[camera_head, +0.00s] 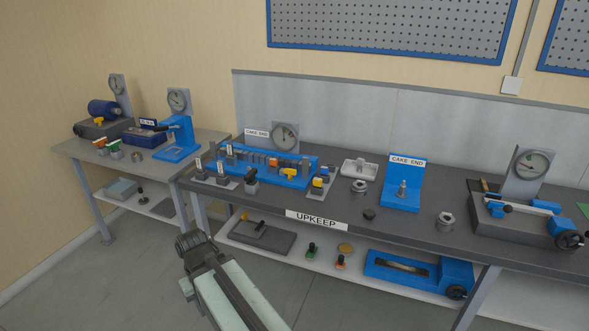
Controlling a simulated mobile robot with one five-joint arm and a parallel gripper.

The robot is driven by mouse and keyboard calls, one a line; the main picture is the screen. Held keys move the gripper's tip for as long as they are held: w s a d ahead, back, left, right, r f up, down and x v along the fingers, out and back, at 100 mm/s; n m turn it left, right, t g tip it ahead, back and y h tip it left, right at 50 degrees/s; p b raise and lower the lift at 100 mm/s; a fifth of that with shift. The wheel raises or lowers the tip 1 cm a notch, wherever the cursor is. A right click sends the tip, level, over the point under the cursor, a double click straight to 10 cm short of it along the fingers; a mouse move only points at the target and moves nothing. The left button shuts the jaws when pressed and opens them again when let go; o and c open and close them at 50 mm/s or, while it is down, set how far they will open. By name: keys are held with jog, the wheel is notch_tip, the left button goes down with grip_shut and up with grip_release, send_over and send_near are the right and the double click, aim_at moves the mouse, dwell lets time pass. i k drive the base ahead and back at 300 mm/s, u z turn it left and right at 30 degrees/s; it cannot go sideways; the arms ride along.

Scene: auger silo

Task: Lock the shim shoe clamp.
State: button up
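No part is labelled as the shim shoe clamp, and I cannot tell which one it is. A yellow handle (290,174) sits on the front of the long blue fixture (240,166) on the main bench. Another yellow handle (98,121) is on the dark base under a blue motor (104,108) on the left bench. Whether either is locked is too small to tell. My gripper (194,240) is at the bottom centre, in front of the benches and apart from everything on them. Its fingers are too small and dark to show open or shut.
The dark main bench has an "UPKEEP" sign (318,219) on its front edge. A blue "CAKE END" stand (403,185) and a dial fixture with a blue bar (525,205) stand on it. A lower shelf holds a dark plate (262,240) and a blue unit (415,272). The floor at left is clear.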

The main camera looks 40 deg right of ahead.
aim_at(290, 172)
jog(key=z, duration=0.1)
jog(key=i, duration=0.95)
jog(key=u, duration=0.05)
